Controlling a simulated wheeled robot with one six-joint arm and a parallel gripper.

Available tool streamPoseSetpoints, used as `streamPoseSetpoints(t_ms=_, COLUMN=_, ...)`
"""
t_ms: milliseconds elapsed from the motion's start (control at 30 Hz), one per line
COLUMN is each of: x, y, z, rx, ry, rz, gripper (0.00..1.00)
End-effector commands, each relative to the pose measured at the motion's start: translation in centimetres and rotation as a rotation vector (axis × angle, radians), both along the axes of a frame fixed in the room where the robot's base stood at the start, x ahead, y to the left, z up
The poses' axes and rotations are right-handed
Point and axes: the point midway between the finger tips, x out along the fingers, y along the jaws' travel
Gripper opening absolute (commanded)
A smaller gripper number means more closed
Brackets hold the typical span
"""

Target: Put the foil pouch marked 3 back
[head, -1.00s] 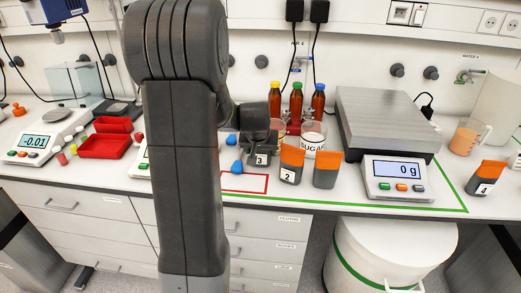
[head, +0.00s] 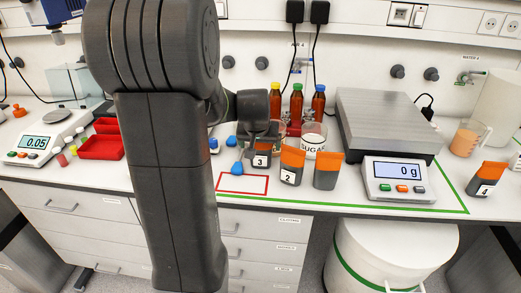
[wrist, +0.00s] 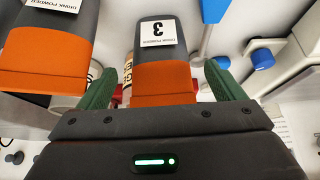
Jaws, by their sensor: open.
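The foil pouch marked 3 (head: 261,161), dark grey with an orange band, stands on the bench left of the pouch marked 2 (head: 290,167). In the wrist view pouch 3 (wrist: 160,85) is upside down in the picture, between my two green fingers. My gripper (wrist: 165,88) is open, with a visible gap on each side of the pouch. In the head view my gripper (head: 259,130) is right above and behind pouch 3 and partly covers its top. A red outlined rectangle (head: 242,192) on the bench in front of pouch 3 is empty.
Another orange-banded pouch (head: 327,170) stands right of pouch 2. The sugar jar (head: 313,141) and amber bottles (head: 297,103) are close behind. A large scale (head: 397,180) is at right.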

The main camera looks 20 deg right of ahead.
Motion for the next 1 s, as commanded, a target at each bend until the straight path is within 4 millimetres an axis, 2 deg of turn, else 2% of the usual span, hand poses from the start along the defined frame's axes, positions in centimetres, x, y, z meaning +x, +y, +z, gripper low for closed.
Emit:
streamPoseSetpoints(t_ms=200, x=-1.6, y=1.0, z=3.4, rx=-0.002, ry=-0.003, rz=0.000, gripper=0.89)
streamPoseSetpoints(t_ms=400, x=-2.5, y=1.6, z=5.2, rx=0.000, ry=-0.001, rz=-0.001, gripper=0.89)
streamPoseSetpoints(t_ms=1000, x=-2.8, y=1.7, z=5.6, rx=0.001, ry=0.001, rz=-0.001, gripper=0.89)
